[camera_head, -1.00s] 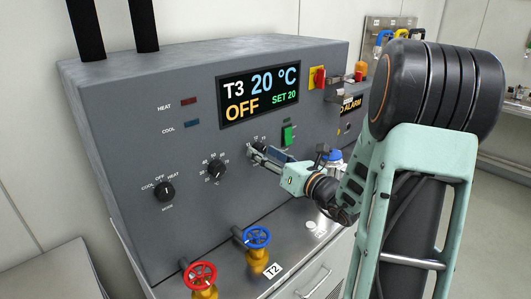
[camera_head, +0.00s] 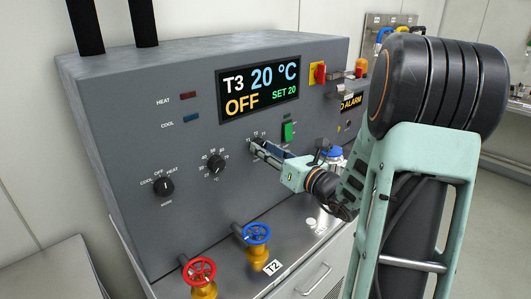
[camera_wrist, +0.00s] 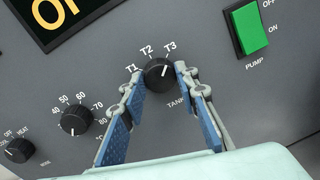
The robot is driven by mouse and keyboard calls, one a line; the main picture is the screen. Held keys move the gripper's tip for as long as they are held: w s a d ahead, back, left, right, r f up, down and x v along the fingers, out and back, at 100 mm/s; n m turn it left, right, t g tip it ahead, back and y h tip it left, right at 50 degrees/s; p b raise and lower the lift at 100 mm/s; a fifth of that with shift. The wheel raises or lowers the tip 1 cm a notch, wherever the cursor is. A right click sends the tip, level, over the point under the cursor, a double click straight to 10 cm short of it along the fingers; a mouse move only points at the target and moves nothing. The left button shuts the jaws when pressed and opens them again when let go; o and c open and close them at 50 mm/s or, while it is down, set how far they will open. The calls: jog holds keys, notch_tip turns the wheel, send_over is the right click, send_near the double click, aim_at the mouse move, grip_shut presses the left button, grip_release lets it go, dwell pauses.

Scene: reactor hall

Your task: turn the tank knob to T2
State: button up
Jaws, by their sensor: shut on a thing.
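The tank knob (camera_wrist: 159,74) is a round black dial with a white mark, below the labels T1, T2 and T3 in the wrist view. Its mark points up and right, toward T3. My gripper (camera_wrist: 157,83) is shut on the knob, one blue-padded finger on each side of it. In the head view my gripper (camera_head: 258,147) reaches the panel from the right and largely hides the knob. The display (camera_head: 259,91) reads T3, 20 °C, OFF, SET 20.
The temperature knob (camera_head: 215,164) and mode knob (camera_head: 163,188) sit left of my gripper. The green pump switch (camera_head: 289,132) is close on the right. Red (camera_head: 199,271) and blue (camera_head: 257,233) valve wheels stand below. A red switch (camera_head: 320,73) is at upper right.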

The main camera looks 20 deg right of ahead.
jog(key=n+b, duration=0.3)
jog(key=b, duration=0.2)
jog(key=n+b, duration=0.3)
jog(key=b, duration=0.2)
jog(key=n+b, duration=0.3)
jog(key=b, duration=0.3)
jog(key=shift+f, duration=0.25)
jog(key=shift+r+n+y+b, duration=0.15)
jog(key=shift+n+y+b, duration=0.15)
jog(key=shift+y, duration=0.1)
jog(key=o, duration=1.1)
jog(key=shift+o, duration=0.2)
jog(key=v, duration=1.2)
jog(key=shift+a, duration=0.15)
